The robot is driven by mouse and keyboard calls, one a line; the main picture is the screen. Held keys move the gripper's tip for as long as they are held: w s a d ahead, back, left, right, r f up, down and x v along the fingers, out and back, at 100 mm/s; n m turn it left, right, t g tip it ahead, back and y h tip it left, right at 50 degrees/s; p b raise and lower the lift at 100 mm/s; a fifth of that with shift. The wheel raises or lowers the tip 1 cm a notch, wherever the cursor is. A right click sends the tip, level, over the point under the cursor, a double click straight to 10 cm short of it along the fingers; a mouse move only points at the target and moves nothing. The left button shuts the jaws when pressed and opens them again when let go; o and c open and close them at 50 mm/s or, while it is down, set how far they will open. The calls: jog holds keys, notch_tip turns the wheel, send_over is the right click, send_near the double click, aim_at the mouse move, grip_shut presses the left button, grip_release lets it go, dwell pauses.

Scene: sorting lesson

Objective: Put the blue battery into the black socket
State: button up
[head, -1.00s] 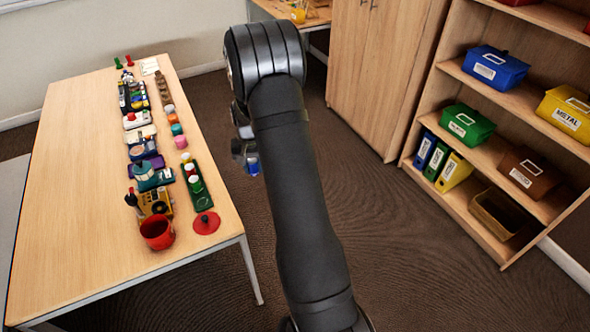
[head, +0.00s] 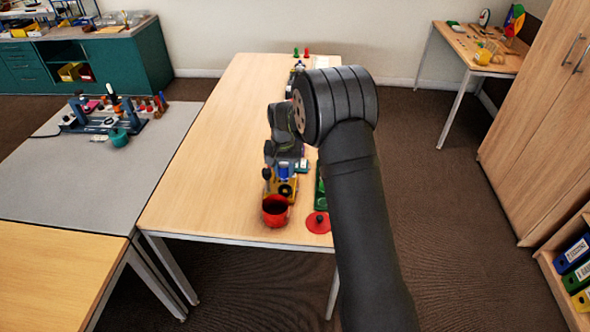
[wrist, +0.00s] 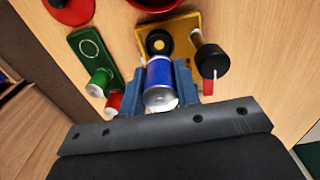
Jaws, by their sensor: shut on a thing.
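My gripper (wrist: 158,88) is shut on the blue battery (wrist: 160,75), with one jaw on each side of it. The battery also shows in the head view (head: 284,170), below my wrist and over the table. In the wrist view, the black socket (wrist: 158,43) is a dark ring on a yellow base (wrist: 182,32), just beyond the battery's far end. The battery's far end overlaps the lower edge of the socket in this view, and I cannot tell the gap between them. The yellow base also shows in the head view (head: 291,194).
A black knob (wrist: 210,60) on a post stands close on the right of the gripper. A red cup (head: 275,211) stands just in front of the yellow base. A green tray (wrist: 92,55) with green and red cylinders lies left. The table's left part (head: 200,170) is clear.

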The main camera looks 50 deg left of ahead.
jog(key=shift+f, duration=2.7)
jog(key=shift+f, duration=0.15)
jog(key=shift+r, duration=0.55)
jog(key=shift+f, duration=0.7)
dwell(0.8)
jog(key=shift+r, duration=0.7)
jog(key=shift+f, duration=0.8)
dwell(0.6)
jog(key=o, duration=0.8)
jog(key=shift+c, duration=0.2)
